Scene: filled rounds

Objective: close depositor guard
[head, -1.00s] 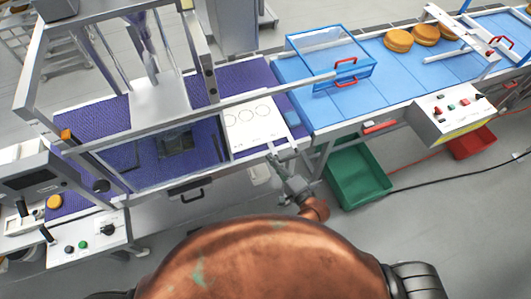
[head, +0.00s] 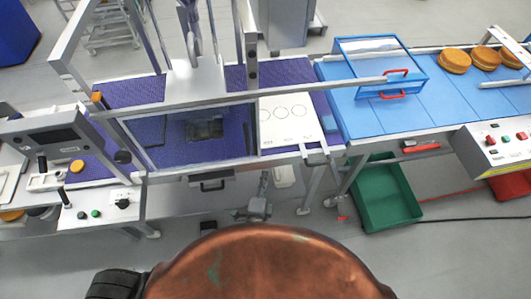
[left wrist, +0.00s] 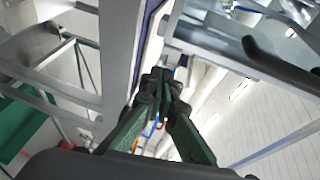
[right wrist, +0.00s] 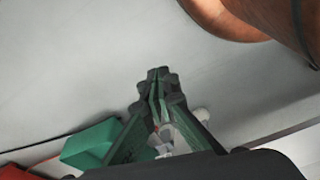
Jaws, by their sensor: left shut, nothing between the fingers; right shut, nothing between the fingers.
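The depositor stands at the left over a purple belt. Its guard looks like the metal-framed clear panel (head: 180,104) around the front. I cannot tell exactly how far open it is. A black pull handle (head: 212,186) sits low on the front. My left gripper (head: 264,180) is low in front of the machine, right of the handle and apart from it. In the left wrist view the left gripper (left wrist: 162,82) is shut and empty, with metal frame bars around it. My right gripper (right wrist: 157,82) is shut and empty above the floor in the right wrist view; the head view does not show it.
A white board with circles (head: 288,122) lies right of the depositor. A blue-framed clear cover (head: 380,90) with red handles stands on the blue belt, near filled rounds (head: 453,60). A green crate (head: 384,192) is on the floor. A control box (head: 100,208) stands at front left.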

